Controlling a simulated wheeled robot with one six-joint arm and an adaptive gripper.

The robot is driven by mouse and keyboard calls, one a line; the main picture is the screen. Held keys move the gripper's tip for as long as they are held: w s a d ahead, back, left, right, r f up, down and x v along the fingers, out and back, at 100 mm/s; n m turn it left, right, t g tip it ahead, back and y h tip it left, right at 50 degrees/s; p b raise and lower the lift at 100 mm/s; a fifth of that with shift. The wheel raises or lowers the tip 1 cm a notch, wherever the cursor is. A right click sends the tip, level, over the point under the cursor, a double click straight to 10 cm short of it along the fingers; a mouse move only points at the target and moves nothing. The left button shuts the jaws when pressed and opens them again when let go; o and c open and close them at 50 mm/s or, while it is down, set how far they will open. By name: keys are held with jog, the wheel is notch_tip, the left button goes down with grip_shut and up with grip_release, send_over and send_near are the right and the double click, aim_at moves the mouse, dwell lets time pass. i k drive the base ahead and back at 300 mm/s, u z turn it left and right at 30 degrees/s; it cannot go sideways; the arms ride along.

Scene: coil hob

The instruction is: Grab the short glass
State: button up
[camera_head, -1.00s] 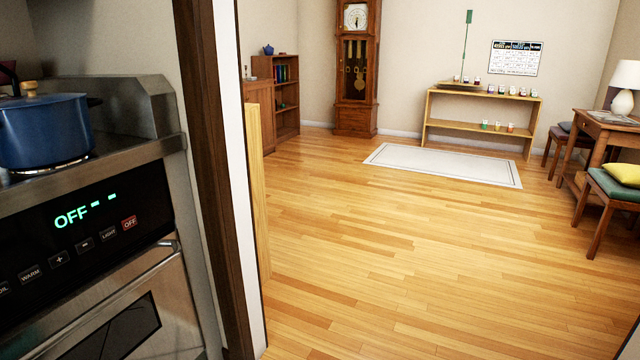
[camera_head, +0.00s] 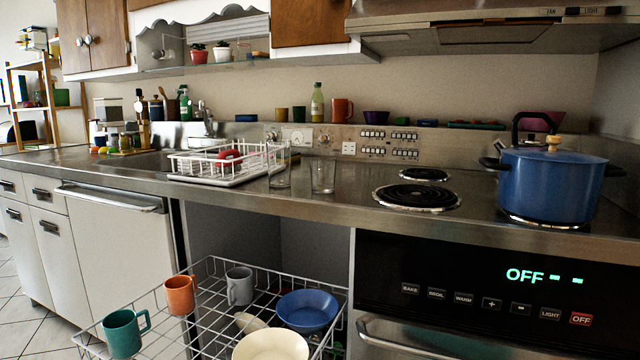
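The short glass (camera_head: 323,177) is clear and stands upright on the metal counter, left of the coil burners. A taller clear glass (camera_head: 280,172) stands just to its left, close beside it. My gripper is not in view.
A white dish rack (camera_head: 222,162) stands left of the glasses by the sink. A blue pot (camera_head: 548,185) sits on the hob at the right, beside coil burners (camera_head: 417,196). Below the counter, an open wire dishwasher rack (camera_head: 222,318) with mugs and bowls juts out.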

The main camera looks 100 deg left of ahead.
aim_at(323, 168)
jog(key=u, duration=2.2)
jog(key=i, duration=1.2)
jog(key=u, duration=2.4)
jog(key=i, duration=0.55)
jog(key=u, duration=0.35)
